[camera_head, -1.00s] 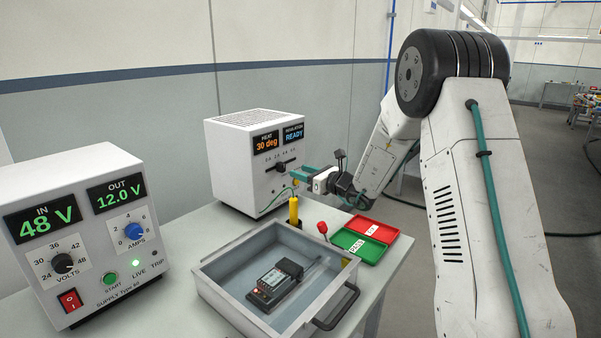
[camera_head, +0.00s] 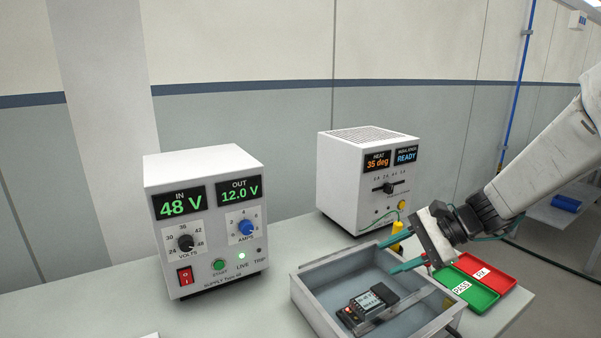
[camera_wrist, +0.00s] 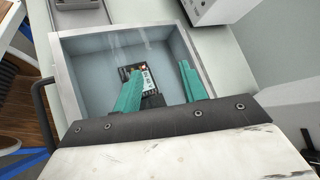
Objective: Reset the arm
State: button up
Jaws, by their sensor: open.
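My gripper (camera_head: 396,254) is at the right in the head view, above the far right part of the grey tray. Its two teal fingers are apart with nothing between them. In the wrist view my gripper (camera_wrist: 160,82) points down over the tray, its fingers spread. A dark device with a small display (camera_head: 367,304) lies on the tray floor; it also shows in the wrist view (camera_wrist: 149,80), partly hidden behind one finger. My arm reaches in from the right edge of the head view.
The grey tray (camera_head: 312,308) stands on the bench. The power supply (camera_head: 212,275), reading 48 V and 12.0 V, is to the left. The heat unit (camera_head: 345,190), reading 35 deg and READY, stands behind. A green PASS bin (camera_head: 480,296) and a red bin (camera_head: 507,281) lie to the right.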

jog(key=s+d+r+n+h, duration=0.2)
jog(key=s+n+h, duration=0.1)
jog(key=s, duration=0.5)
jog(key=s+d+r+n+h, duration=0.2)
jog(key=s+n+h, duration=0.2)
jog(key=s, duration=0.5)
jog(key=s+d+r+n+h, duration=0.2)
jog(key=s+n, duration=0.3)
jog(key=s, duration=0.4)
jog(key=shift+s+d+h, duration=0.2)
jog(key=shift+d+h, duration=0.1)
jog(key=shift+h, duration=0.6)
